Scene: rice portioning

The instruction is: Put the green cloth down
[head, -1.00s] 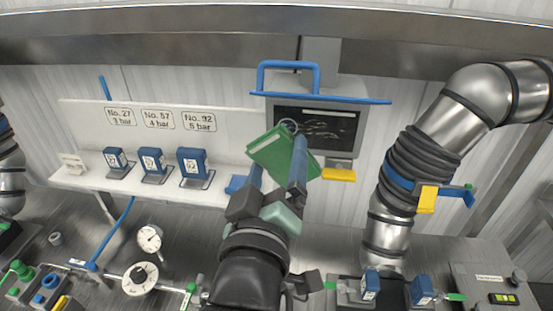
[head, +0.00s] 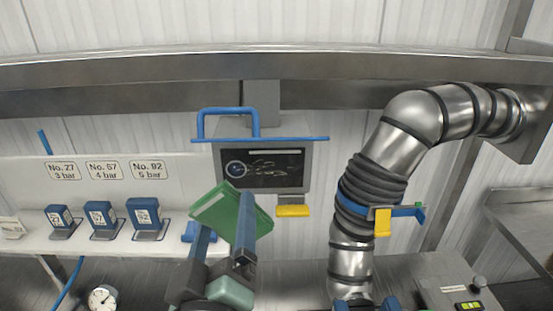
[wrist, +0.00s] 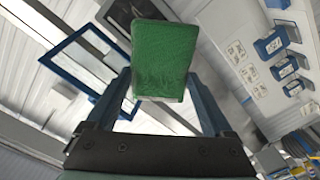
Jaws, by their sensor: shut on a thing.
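The green cloth (head: 225,211) is a folded, flat pad held up in front of the wall, below and left of the dark screen. My gripper (head: 222,226) has its two blue fingers shut on the cloth. In the wrist view the cloth (wrist: 164,60) stands between the fingers, its textured face toward the camera. The cloth hides part of the fingertips in the head view. It appears clear of the shelf and the screen, though the depth gap is hard to tell.
A white shelf (head: 110,240) on the left bears several blue blocks, one under the No. 92 label (head: 144,216). A screen (head: 263,168) with a blue rail hangs behind. A large steel pipe (head: 352,248) stands to the right.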

